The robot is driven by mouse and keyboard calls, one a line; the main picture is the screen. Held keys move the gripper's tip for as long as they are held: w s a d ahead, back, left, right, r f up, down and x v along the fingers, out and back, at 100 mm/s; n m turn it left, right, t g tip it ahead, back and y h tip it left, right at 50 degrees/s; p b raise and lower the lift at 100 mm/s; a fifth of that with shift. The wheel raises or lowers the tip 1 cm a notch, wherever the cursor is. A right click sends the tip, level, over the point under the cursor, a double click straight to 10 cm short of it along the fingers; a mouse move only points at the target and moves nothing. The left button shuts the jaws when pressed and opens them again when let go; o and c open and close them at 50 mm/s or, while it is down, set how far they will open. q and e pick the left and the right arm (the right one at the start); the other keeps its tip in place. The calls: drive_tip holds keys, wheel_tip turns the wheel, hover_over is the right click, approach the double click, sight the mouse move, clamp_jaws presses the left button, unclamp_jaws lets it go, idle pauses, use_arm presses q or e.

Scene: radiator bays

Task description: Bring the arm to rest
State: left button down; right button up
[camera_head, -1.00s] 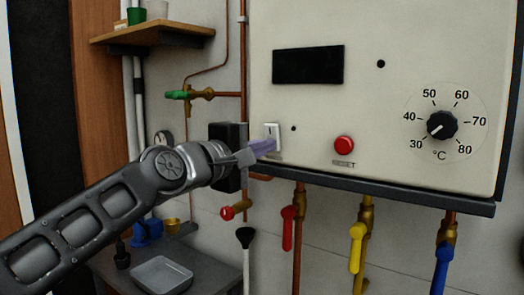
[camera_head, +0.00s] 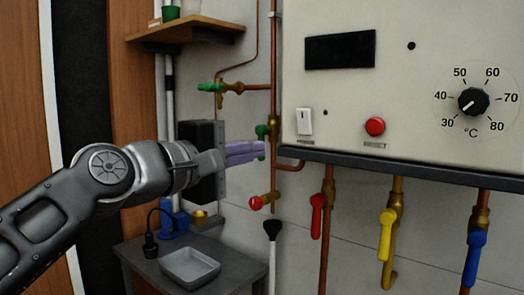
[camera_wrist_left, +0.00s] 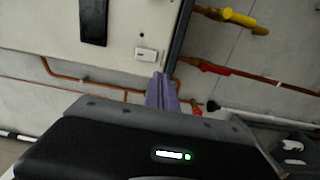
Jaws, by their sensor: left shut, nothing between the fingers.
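My left gripper (camera_head: 246,152) is shut and empty, its purple fingers pointing right, in front of the pipes and left of the boiler's lower left corner. It also shows in the left wrist view (camera_wrist_left: 162,92), with the fingers near the boiler's edge. The boiler panel (camera_head: 420,55) carries a white switch (camera_head: 304,121), a red reset button (camera_head: 375,126) and a black temperature dial (camera_head: 473,101). The switch also shows in the left wrist view (camera_wrist_left: 146,54), apart from the fingertips. My right gripper is in neither view.
Red (camera_head: 317,215), yellow (camera_head: 386,235) and blue (camera_head: 474,258) valve handles hang below the boiler. A red-handled valve (camera_head: 256,203) sits just below the gripper. A grey tray (camera_head: 190,268) lies on the low table (camera_head: 226,262). A wooden shelf (camera_head: 190,32) is above.

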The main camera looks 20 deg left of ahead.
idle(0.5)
